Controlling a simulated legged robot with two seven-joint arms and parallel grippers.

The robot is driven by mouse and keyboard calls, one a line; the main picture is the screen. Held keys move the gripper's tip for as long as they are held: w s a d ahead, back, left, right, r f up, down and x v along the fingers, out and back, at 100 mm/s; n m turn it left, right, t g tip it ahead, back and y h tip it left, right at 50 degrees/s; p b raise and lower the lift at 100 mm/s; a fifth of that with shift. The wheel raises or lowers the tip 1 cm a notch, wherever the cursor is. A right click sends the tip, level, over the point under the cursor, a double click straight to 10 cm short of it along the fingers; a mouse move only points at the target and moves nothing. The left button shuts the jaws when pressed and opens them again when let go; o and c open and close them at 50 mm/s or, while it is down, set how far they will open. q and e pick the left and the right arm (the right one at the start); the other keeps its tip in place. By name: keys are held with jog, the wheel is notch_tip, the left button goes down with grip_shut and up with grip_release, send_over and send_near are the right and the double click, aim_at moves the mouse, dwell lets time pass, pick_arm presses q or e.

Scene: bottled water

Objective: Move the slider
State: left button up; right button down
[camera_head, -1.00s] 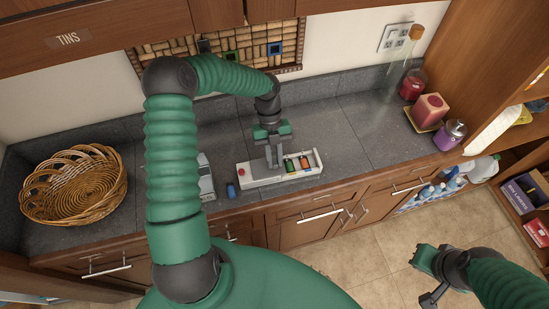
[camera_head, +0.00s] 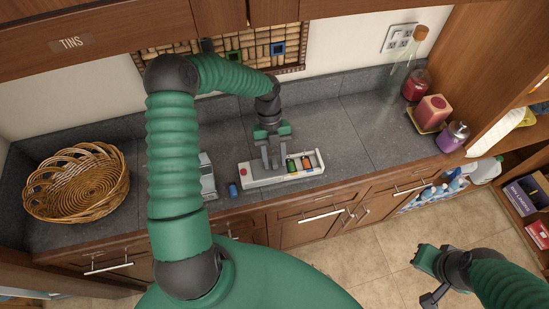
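A white box-like device (camera_head: 256,180) lies on the grey counter, with a red button (camera_head: 243,172) at its left end. Its right part has an open recess with a green piece (camera_head: 292,165) and an orange piece (camera_head: 306,163). My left gripper (camera_head: 270,162) points down over the middle of the device, its grey fingers at the left end of the recess. The fingers hide what lies between them, and I cannot tell which part is the slider or whether they touch it. My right gripper (camera_head: 424,278) is far from the device, low at the right above the floor.
A wicker basket (camera_head: 77,183) stands on the left of the counter. A small blue object (camera_head: 233,190) and a grey device (camera_head: 207,180) lie left of the white device. Jars and a red candle (camera_head: 431,112) stand at the right. The counter (camera_head: 350,135) between is clear.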

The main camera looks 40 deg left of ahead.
pick_arm(q)
jog(key=shift+r, duration=0.1)
jog(key=shift+w+a+r, duration=0.1)
jog(key=shift+r, duration=0.2)
jog(key=b+v, duration=0.2)
jog(key=v, duration=1.4)
jog(key=shift+b, duration=0.3)
